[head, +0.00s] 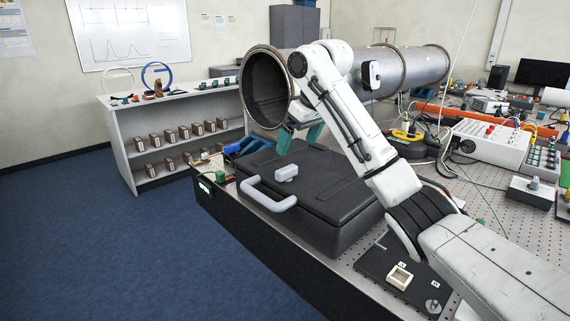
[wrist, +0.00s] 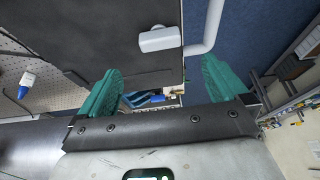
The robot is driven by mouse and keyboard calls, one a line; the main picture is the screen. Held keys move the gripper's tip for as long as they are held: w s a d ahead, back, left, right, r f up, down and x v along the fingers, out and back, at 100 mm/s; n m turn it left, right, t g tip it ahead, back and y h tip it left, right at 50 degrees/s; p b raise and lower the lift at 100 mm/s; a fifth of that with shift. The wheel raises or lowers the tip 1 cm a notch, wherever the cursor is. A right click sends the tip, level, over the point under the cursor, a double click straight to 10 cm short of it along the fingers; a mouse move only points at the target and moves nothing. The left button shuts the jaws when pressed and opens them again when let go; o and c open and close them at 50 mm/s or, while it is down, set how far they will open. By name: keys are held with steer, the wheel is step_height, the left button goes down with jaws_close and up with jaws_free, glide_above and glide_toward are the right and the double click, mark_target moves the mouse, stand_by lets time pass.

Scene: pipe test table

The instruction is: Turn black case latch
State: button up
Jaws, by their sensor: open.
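The black case (head: 315,192) lies closed on the perforated table, with a light grey handle (head: 268,196) on its front side. The light grey latch (head: 286,173) sits on the lid near the handle. In the wrist view the black case (wrist: 90,40) fills the upper left, with the latch (wrist: 160,39) near its edge and the handle (wrist: 209,30) beside it. My gripper (head: 300,136) is above the far end of the case, apart from the latch. In the wrist view its green fingers (wrist: 168,88) are spread wide with nothing between them.
A large metal pipe (head: 410,68) lies behind my arm. Blue objects (head: 245,147) stand beyond the case. A black panel with a white square part (head: 400,278) is at the near right. Instruments (head: 490,140) crowd the right. Blue floor is free at left.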

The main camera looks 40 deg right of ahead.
mark_target(287, 168)
steer(key=x, duration=0.9)
steer(key=shift+w+f+p, duration=0.1)
steer(key=shift+f+p, duration=0.25)
steer(key=shift+f, duration=0.05)
steer(key=shift+c, duration=0.2)
steer(key=c, duration=1)
